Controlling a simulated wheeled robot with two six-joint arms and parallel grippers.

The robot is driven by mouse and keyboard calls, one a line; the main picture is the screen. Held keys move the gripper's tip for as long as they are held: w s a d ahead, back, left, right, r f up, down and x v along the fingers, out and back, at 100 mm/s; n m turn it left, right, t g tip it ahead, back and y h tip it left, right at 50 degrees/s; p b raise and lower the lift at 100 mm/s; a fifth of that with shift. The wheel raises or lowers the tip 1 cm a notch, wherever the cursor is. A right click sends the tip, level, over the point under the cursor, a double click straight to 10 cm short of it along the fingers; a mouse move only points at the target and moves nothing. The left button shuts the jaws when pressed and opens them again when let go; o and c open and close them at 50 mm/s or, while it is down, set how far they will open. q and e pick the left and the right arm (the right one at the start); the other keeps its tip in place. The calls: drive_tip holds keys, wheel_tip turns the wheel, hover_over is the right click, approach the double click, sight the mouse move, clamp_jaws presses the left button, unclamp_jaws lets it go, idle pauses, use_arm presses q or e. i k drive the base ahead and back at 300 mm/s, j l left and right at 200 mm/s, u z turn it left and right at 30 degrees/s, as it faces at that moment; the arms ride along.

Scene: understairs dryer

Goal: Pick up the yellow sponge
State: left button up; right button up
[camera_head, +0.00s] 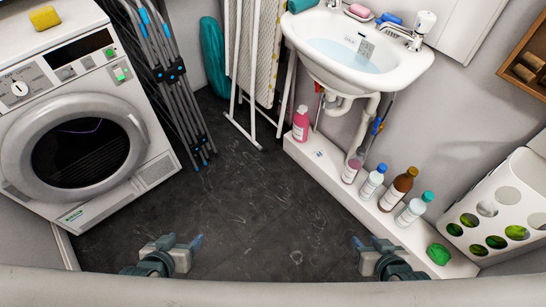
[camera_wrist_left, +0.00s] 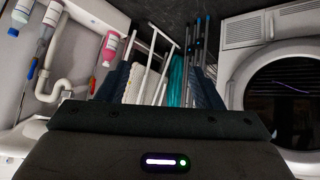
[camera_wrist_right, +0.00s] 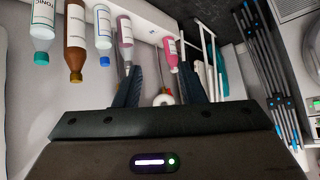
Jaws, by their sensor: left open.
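My left gripper (camera_head: 184,241) is low in the head view, over the dark floor, well apart from the sponge. Its two fingers stand apart and empty in the left wrist view (camera_wrist_left: 160,85). My right gripper (camera_head: 370,241) is low right of centre, far from the sponge. Its fingers also stand apart with nothing held in the right wrist view (camera_wrist_right: 161,88).
A sink (camera_head: 350,60) holds a pink soap (camera_head: 359,11) and a blue item (camera_head: 389,19). Several bottles (camera_head: 397,187) line a white ledge (camera_head: 330,170). The middle floor (camera_head: 250,195) is clear.

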sight(43, 18)
drive_tip(key=u, duration=1.3)
